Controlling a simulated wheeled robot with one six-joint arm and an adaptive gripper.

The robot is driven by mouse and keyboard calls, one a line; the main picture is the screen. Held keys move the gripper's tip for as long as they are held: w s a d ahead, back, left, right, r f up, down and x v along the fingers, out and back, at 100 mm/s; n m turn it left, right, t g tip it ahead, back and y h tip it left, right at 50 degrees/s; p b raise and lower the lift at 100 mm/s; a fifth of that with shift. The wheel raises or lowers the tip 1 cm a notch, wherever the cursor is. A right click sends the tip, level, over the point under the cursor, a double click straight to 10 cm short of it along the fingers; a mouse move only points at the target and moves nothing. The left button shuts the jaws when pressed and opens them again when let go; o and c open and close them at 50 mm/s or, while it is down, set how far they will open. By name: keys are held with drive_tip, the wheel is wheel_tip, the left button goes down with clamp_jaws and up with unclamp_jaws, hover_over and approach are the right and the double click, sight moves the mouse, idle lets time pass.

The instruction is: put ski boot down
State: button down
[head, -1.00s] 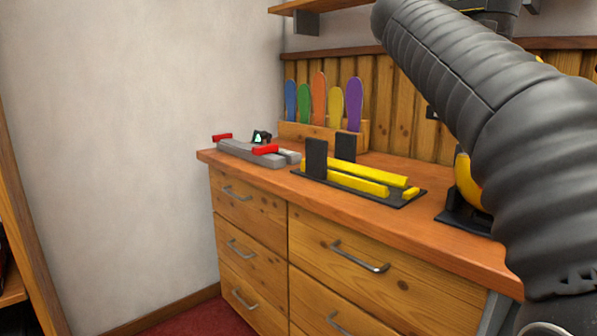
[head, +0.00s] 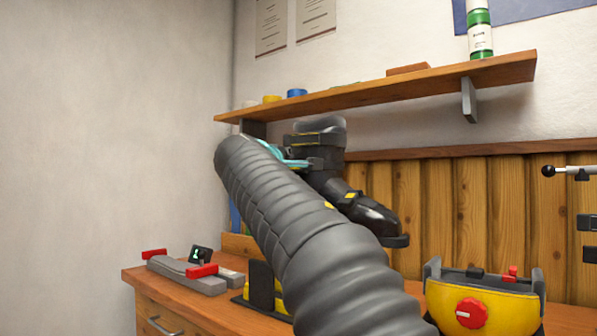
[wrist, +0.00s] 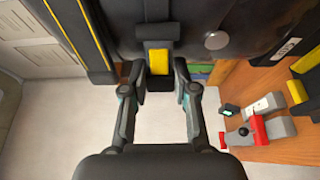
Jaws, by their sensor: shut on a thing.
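The ski boot (head: 325,160), black with yellow buckles, is held in the air above the bench in the head view, its toe pointing right and slightly down. In the wrist view the boot (wrist: 205,35) fills the top of the picture. My gripper (wrist: 159,72) is shut on the boot, its two fingers on either side of a black and yellow part. In the head view my arm hides most of my gripper and part of the boot. A black stand with yellow bars (head: 262,285) on the bench is mostly hidden behind my arm.
A grey device with red levers (head: 190,273) lies on the left of the wooden bench (head: 140,276). A yellow device with a red knob (head: 500,312) stands at the right. A wall shelf (head: 400,85) is close above and behind the boot.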

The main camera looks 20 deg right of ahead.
drive_tip(key=w+a+f+b, duration=0.1)
drive_tip(key=w+a+f, duration=0.4)
drive_tip(key=f, duration=0.3)
drive_tip(key=shift+w+f, duration=0.4)
drive_tip(key=shift+w, duration=0.5)
drive_tip(key=shift+f+b, duration=0.35)
drive_tip(key=shift+b, duration=0.1)
drive_tip(key=shift+f+b, duration=0.25)
drive_tip(key=shift+b, duration=0.05)
drive_tip(key=c, duration=0.9)
unclamp_jaws()
drive_tip(key=shift+f, duration=0.1)
